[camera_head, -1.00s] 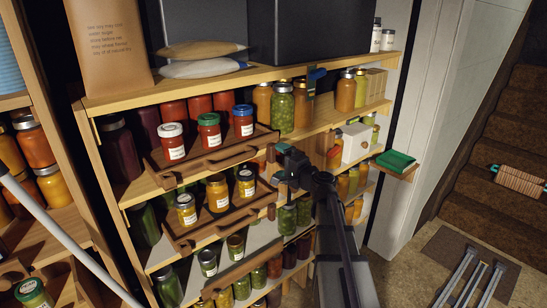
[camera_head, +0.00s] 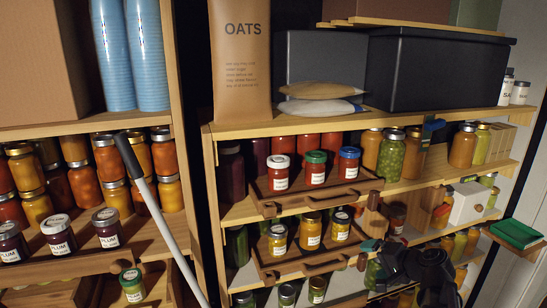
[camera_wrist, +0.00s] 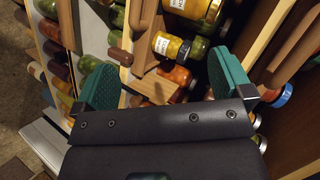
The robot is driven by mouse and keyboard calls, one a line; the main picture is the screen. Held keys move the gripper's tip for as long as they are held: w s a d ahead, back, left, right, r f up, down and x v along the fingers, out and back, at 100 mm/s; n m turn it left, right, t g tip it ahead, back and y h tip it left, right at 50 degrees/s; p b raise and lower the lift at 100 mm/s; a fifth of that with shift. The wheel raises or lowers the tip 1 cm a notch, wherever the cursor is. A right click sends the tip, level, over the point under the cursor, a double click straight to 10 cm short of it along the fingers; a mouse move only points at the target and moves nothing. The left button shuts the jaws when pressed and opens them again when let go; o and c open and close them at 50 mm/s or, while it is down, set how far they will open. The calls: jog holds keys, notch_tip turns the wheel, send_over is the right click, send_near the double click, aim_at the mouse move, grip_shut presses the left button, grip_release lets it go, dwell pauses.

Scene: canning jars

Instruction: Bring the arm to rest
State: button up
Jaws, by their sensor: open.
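My gripper (camera_head: 371,248) is in front of the shelf unit, just right of the middle tray, at the lower right of the head view. In the wrist view my gripper (camera_wrist: 163,80) has its two teal fingers wide apart, with nothing held between them. My dark arm (camera_head: 425,268) reaches up to it from the bottom edge. Beyond the fingers, the wrist view shows a yellow labelled jar (camera_wrist: 171,46) lying sideways in the picture. Whether the fingers touch anything cannot be told.
The upper tray (camera_head: 325,197) holds jars with red, green and blue lids. The middle tray (camera_head: 318,262) holds yellow jars. A white box (camera_head: 468,203) and a green cloth-like item (camera_head: 515,234) are at right. A pale pole (camera_head: 160,220) crosses the left foreground. Plum jars (camera_head: 58,234) stand left.

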jog(key=s+a+f+n+g+h, duration=0.3)
jog(key=s+a+f+n+g, duration=0.1)
jog(key=a, duration=0.4)
jog(key=s+a+f+n+g+h, duration=0.3)
jog(key=s+a+g, duration=0.3)
jog(key=s+a, duration=0.2)
jog(key=shift+s+f+n, duration=0.35)
jog(key=shift+f+n, duration=0.4)
jog(key=shift+n, duration=0.05)
